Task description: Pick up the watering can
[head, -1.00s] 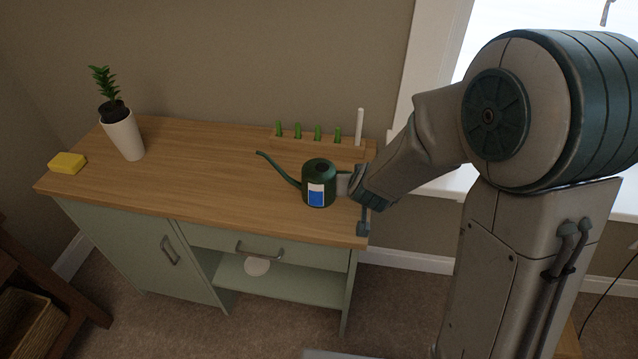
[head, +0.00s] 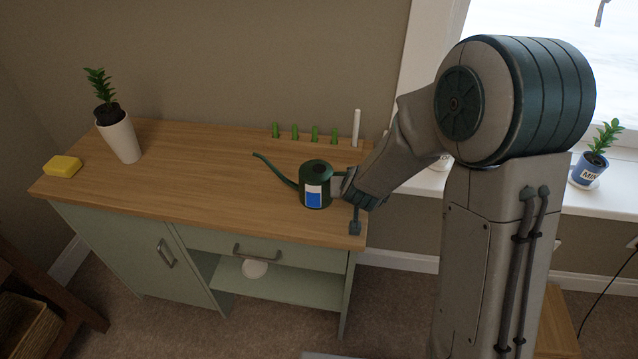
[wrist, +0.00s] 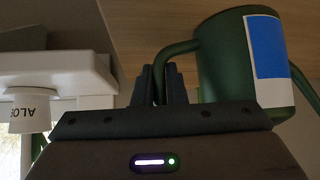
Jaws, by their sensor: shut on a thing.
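The dark green watering can (head: 315,170) has a long thin spout pointing left and a blue-and-white label. It is upright at the right part of the wooden worktop (head: 215,175); I cannot tell whether its base touches the wood. My gripper (head: 347,186) is at its right side, partly hidden by my arm in the head view. In the wrist view, which looks inverted, the can's body (wrist: 223,70) is beside my gripper (wrist: 168,84), and its handle (wrist: 175,52) runs between the fingers. The fingers are shut on the handle.
A white potted plant (head: 121,140) and yellow sponge (head: 62,166) stand at the left. Green pegs (head: 314,134) and a white stick (head: 356,128) are at the back right. A blue pot (head: 586,172) stands on the windowsill. The worktop's middle is clear.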

